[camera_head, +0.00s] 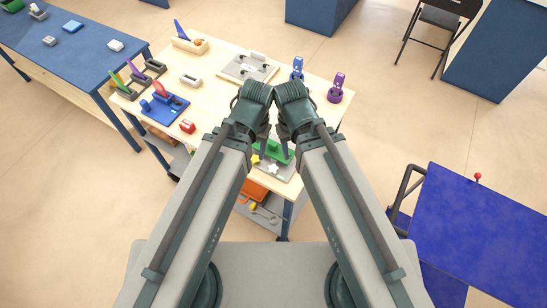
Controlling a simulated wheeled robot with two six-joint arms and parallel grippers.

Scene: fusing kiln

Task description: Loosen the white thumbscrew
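A small white star-shaped knob (274,170), which looks like the white thumbscrew, sits on a grey plate (285,171) at the table's near edge. A yellow star-shaped knob (255,160) is to its left, and a green part (273,151) lies just behind them. My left gripper (261,147) points down near the green part, above and left of the white knob. My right gripper (287,150) points down on the other side, above and right of it. Both are small and partly hidden by my wrists, so I cannot tell how far the fingers are open.
The wooden table (215,75) also holds a plate with fittings (248,68), a blue clamp-like item (297,69), a purple one (337,87), a blue tray (165,108) and a red block (187,126). An orange bin (254,190) is below. A blue cart (480,235) stands right.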

